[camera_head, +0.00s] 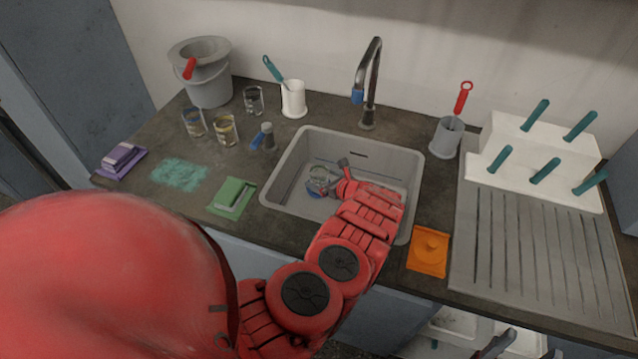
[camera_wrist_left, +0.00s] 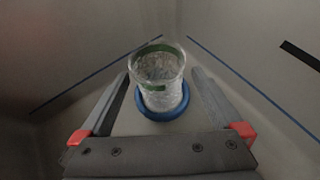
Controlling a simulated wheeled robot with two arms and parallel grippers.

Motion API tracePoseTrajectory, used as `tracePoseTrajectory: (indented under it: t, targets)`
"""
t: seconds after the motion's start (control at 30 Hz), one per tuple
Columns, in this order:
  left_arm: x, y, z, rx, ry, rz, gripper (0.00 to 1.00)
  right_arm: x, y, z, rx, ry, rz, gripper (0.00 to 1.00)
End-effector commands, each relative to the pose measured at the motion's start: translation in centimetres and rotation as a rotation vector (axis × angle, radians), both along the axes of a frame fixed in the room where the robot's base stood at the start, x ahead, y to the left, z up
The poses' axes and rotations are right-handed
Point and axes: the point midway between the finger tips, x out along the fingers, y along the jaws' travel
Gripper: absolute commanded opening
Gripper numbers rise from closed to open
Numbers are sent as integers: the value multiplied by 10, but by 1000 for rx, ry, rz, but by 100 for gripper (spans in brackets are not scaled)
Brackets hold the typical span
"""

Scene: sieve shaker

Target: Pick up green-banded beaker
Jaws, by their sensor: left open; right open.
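The green-banded beaker (camera_wrist_left: 160,70) is clear glass with a green band near its rim. It stands upright in a blue ring (camera_wrist_left: 162,108) on the sink floor. In the head view the beaker (camera_head: 319,181) shows in the sink (camera_head: 292,190), partly behind my left gripper. My left gripper (camera_head: 333,178) is open, reaching down into the sink. In the left wrist view its two fingers (camera_wrist_left: 160,92) lie on either side of the beaker, with gaps showing. Grey finger-like parts at the bottom right edge appear to be my right gripper (camera_head: 500,344), far from the beaker.
Other glass beakers (camera_head: 226,130) stand left of the sink, near a green pad (camera_head: 232,198). An orange item (camera_head: 429,251) lies right of the sink, beside a ridged drainboard (camera_head: 540,260).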

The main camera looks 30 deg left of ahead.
Motion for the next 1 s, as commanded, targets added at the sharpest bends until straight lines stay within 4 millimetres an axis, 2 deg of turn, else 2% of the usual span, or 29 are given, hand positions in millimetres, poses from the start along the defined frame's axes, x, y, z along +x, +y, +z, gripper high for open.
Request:
tracePoseTrajectory:
  t: [0.37, 0.7, 0.77, 1.0]
  targets:
    - [13, 37, -26, -2, -4, 2, 100, 0, 0, -24, 0, 0, 0, 62]
    - [16, 43, -26, -2, -1, -1, 100, 0, 0, -25, 0, 0, 0, 62]
    - [16, 43, -26, -2, -1, -1, 91, 0, 0, -25, 0, 0, 0, 62]
    - [15, 43, -26, -1, -1, 0, 48, 0, 0, -25, 0, 0, 0, 62]
